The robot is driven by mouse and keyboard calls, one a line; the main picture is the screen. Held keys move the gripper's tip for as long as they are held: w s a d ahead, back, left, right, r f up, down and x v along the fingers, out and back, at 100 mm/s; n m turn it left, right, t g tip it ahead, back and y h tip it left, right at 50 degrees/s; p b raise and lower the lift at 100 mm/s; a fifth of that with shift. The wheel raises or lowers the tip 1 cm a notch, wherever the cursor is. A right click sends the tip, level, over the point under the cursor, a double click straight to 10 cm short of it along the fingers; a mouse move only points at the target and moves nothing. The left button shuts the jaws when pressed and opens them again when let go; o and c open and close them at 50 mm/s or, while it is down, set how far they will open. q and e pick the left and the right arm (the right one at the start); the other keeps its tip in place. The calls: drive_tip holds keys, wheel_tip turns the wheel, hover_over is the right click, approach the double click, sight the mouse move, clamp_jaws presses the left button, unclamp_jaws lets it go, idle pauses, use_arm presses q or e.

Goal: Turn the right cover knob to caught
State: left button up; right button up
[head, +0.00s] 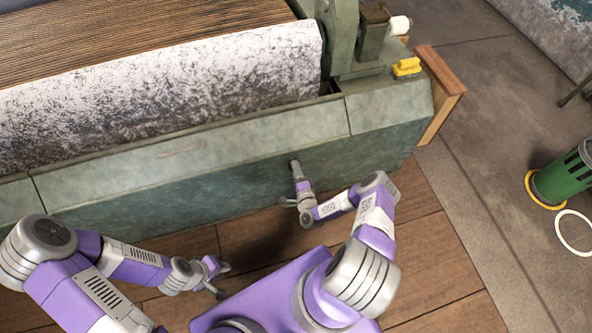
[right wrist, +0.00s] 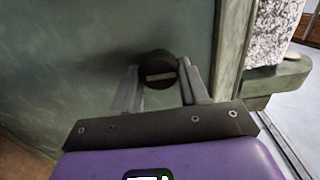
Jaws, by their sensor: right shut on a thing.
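The right cover knob (right wrist: 158,68) is a small dark round knob with a pale bar across its face, on the green cover panel (right wrist: 100,30). In the right wrist view the bar lies nearly level. My right gripper (right wrist: 157,84) has one finger on each side of the knob and is shut on it. In the head view the right gripper (head: 299,184) reaches the front of the green panel (head: 240,180), and the knob cannot be made out there. My left gripper (head: 220,280) is open and empty above the wooden floor, away from the panel.
A large speckled white roller (head: 200,75) lies behind the green panel. A yellow block (head: 406,67) and a wooden piece (head: 442,90) are at the machine's right end. A green bin (head: 565,180) and a white ring (head: 575,232) are far right. The floor between is clear.

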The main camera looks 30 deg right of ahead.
drive_tip(key=shift+s+a+f, duration=0.1)
idle(0.3)
drive_tip(key=o, duration=1)
drive_tip(key=p+v, duration=0.2)
drive_tip(key=v, duration=0.5)
drive_tip(key=shift+s, duration=0.25)
